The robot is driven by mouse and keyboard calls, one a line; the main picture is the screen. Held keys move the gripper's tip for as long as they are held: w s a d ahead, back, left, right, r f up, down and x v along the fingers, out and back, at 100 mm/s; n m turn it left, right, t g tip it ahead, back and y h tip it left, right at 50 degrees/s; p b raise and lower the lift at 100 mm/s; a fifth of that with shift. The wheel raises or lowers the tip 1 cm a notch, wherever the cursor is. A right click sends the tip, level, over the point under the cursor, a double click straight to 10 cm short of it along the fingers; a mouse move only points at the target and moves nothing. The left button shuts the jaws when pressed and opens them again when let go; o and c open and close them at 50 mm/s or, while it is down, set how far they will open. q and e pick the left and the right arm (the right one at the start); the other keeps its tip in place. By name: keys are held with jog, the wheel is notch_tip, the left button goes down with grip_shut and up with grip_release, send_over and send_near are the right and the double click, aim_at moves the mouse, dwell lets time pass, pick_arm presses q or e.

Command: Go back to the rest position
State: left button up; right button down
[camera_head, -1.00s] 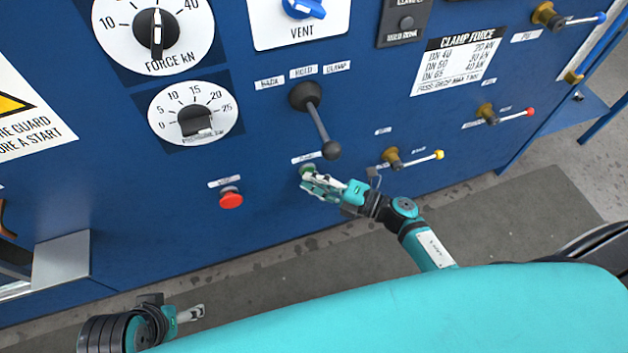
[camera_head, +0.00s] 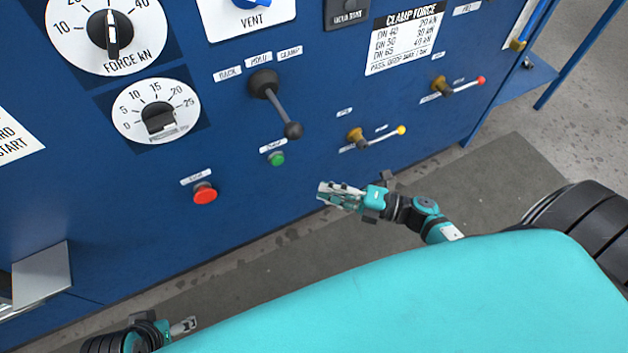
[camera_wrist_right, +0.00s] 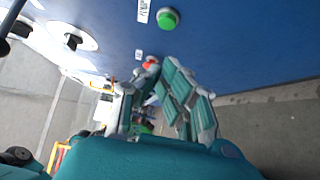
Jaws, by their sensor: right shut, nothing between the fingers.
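My right gripper (camera_head: 328,192) is shut and empty in the head view. It hangs in front of the blue panel (camera_head: 230,230), below and to the right of the green button (camera_head: 276,159), clear of it. In the right wrist view, the right gripper's fingers (camera_wrist_right: 158,65) come together in the middle, and the green button (camera_wrist_right: 168,18) shows above them, apart. My left gripper (camera_head: 190,325) is at the bottom left of the head view, small and partly cut off by my body; its finger opening cannot be made out.
The red button (camera_head: 204,193) and a lever with a black ball (camera_head: 292,130) stick out of the panel. Small valve handles, yellow-tipped (camera_head: 401,130) and red-tipped (camera_head: 481,80), stand to the right. A grey metal box (camera_head: 42,274) juts out at lower left. Grey floor lies below.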

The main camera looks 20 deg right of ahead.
jog(key=shift+s+d, duration=0.15)
jog(key=shift+s, duration=0.05)
dwell(0.4)
